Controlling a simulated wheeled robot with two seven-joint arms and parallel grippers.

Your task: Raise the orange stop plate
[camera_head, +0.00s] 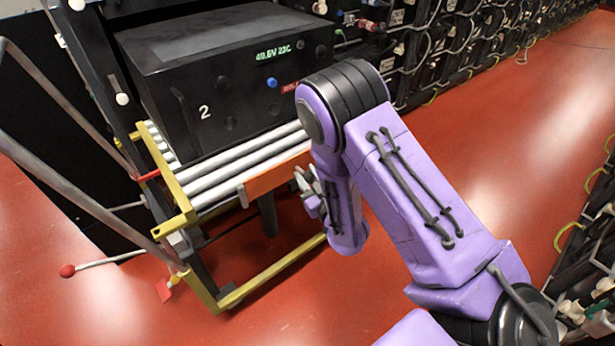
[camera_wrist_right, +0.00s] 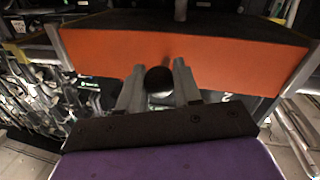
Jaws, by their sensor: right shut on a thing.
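The orange stop plate (camera_head: 270,178) stands at the front end of the white rollers (camera_head: 240,165), below the front of the black battery unit (camera_head: 215,85) marked 2. It also fills the upper part of the right wrist view (camera_wrist_right: 225,60). My right gripper (camera_head: 303,182) is at the plate's right part, its fingers partly hidden by my purple arm. In the right wrist view its two grey fingers (camera_wrist_right: 158,78) are closed around a round black knob (camera_wrist_right: 158,80) in front of the plate's lower edge. My left gripper is not in view.
The rollers sit in a yellow-framed cart (camera_head: 225,298). A thin lever with a red ball (camera_head: 67,270) sticks out at the left. Racks with cables (camera_head: 470,35) line the back and right. The red floor (camera_head: 300,290) is clear in front.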

